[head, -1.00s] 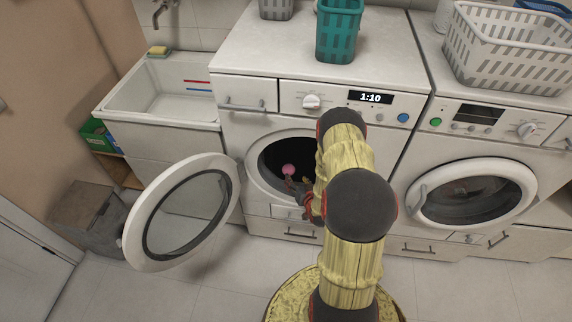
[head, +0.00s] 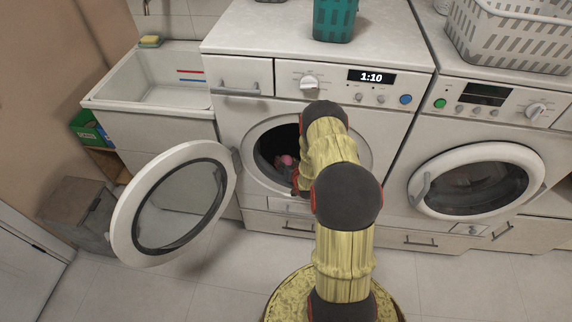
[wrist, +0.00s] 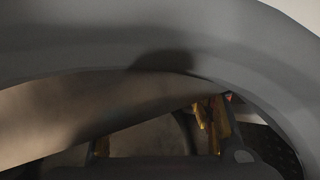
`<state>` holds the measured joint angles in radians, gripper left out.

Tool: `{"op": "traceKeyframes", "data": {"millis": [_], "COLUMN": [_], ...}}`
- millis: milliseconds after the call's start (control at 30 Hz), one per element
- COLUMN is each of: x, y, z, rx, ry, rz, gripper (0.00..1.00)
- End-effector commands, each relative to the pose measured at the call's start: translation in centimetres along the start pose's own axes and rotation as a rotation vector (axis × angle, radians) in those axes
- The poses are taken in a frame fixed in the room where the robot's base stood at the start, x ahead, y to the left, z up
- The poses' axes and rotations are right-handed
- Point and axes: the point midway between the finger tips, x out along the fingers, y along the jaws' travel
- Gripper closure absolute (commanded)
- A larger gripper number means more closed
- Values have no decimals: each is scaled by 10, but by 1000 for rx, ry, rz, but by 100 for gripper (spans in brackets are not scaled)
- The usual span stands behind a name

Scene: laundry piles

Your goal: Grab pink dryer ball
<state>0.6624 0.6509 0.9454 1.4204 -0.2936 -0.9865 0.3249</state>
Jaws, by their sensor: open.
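The pink dryer ball (head: 287,160) shows as a small round spot inside the dark drum of the left washing machine (head: 240,142), whose round door (head: 128,222) stands open to the left. My gripper (head: 287,166) reaches into the drum opening, and its fingers overlap the ball's lower side in the head view. The gripper is open; whether it touches the ball cannot be told. The wrist view shows the grey rim of the opening (wrist: 150,40) close up. I cannot make out the ball there.
The right machine's door (head: 425,207) is shut. A teal basket (head: 333,18) stands on the left machine and a pale laundry basket (head: 510,40) on the right one. A sink (head: 150,100) is at the left. The rim of the opening surrounds my gripper closely.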

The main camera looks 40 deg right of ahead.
Motion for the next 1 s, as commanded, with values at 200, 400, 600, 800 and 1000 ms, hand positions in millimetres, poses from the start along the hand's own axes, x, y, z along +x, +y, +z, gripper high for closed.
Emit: {"op": "traceKeyframes", "data": {"millis": [200, 400, 600, 800, 1000], "x": [1, 1, 1, 1, 1], "y": [0, 0, 0, 0, 0], "z": [-1, -1, -1, 0, -1], "rx": [0, 0, 0, 0, 0], "ry": [0, 0, 0, 0, 0], "rz": [0, 0, 0, 0, 0], "gripper": [48, 58, 70, 81, 82]}}
